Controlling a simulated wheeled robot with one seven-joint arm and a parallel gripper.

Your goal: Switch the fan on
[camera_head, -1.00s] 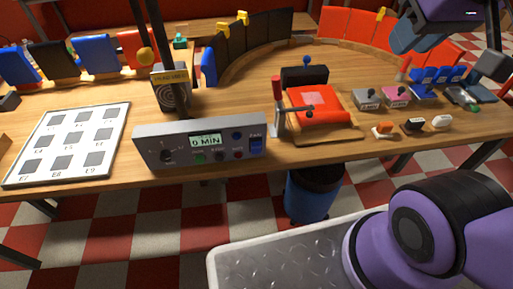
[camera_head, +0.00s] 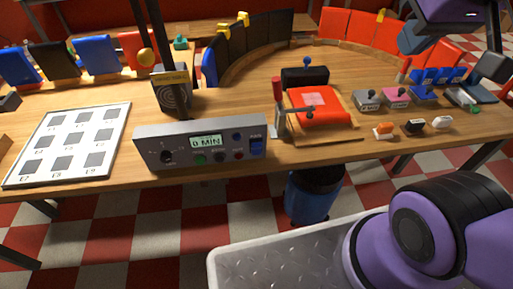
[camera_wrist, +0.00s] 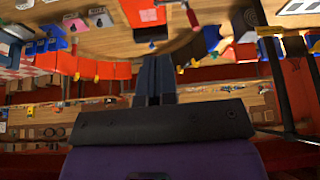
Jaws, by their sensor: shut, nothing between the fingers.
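A grey control box (camera_head: 188,153) stands at the front edge of the wooden table, with a display reading 0 MIN, a dial and several coloured buttons. Behind the box stands a dark round grille unit (camera_head: 174,96) with a yellow label, perhaps the fan. My gripper (camera_wrist: 155,60) shows in the wrist view with its two fingers together and nothing between them, pointing over the table. It is apart from the box, and my arm is at the upper right of the head view.
A white board (camera_head: 68,143) with dark squares lies left of the box. A red press with a lever (camera_head: 318,108) stands to its right, with several small coloured blocks beyond. Curved rows of panels line the back. A blue bin (camera_head: 312,195) is below the table edge.

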